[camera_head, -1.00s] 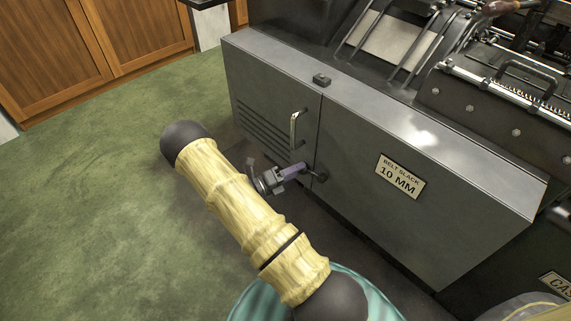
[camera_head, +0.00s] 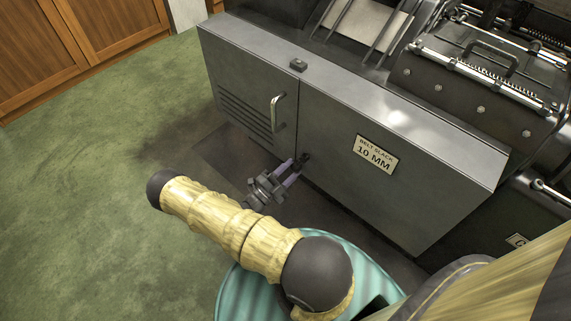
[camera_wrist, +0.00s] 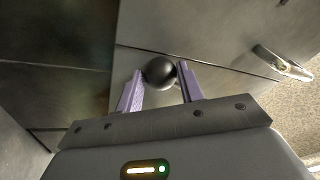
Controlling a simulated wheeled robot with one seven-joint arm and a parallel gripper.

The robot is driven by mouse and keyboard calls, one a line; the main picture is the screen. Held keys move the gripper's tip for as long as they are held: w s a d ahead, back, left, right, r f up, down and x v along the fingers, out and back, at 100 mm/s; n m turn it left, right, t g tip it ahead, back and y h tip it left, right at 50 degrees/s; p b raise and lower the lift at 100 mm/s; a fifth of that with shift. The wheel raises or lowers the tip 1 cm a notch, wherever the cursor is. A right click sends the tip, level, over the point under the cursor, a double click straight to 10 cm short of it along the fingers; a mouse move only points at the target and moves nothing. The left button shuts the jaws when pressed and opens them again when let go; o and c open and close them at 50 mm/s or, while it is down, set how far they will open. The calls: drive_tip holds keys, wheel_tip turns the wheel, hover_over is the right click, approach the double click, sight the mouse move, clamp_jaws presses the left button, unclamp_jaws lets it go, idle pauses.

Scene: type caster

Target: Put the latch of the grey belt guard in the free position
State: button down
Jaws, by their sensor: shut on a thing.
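The grey belt guard (camera_head: 335,140) stands on the machine's side, with a door seam and a pull handle (camera_head: 277,112). The latch's black ball knob (camera_wrist: 159,72) shows between my fingertips in the wrist view. In the head view the latch (camera_head: 305,158) is a small dark shape low by the seam, partly hidden by my fingers. My gripper (camera_head: 295,167) reaches it from the lower left, its purple fingers shut on the knob. The fingers also show in the wrist view (camera_wrist: 160,76), one on each side of the ball. The lever behind the knob is hidden, so I cannot tell its angle.
A "BELT SLACK 10 MM" plate (camera_head: 377,153) is fixed on the guard's right part. A small dark block (camera_head: 298,65) sits on its top edge. Green floor (camera_head: 110,135) lies open to the left, with wooden cabinets (camera_head: 100,35) behind.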

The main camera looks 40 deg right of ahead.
drive_tip(key=shift+s+d+f+n+t, duration=0.1)
drive_tip(key=shift+s+f+n+t, duration=0.1)
drive_tip(key=shift+s+n+t, duration=0.5)
drive_tip(key=shift+s+d+f+n+t, duration=0.1)
drive_tip(key=shift+s+f+n, duration=0.2)
drive_tip(key=shift+n, duration=0.7)
drive_tip(key=shift+s, duration=0.1)
drive_tip(key=c, duration=0.9)
unclamp_jaws()
drive_tip(key=shift+r, duration=0.1)
drive_tip(key=shift+a, duration=0.1)
drive_tip(key=p+v, duration=0.2)
drive_tip(key=v, duration=1.5)
drive_tip(key=shift+a, duration=0.15)
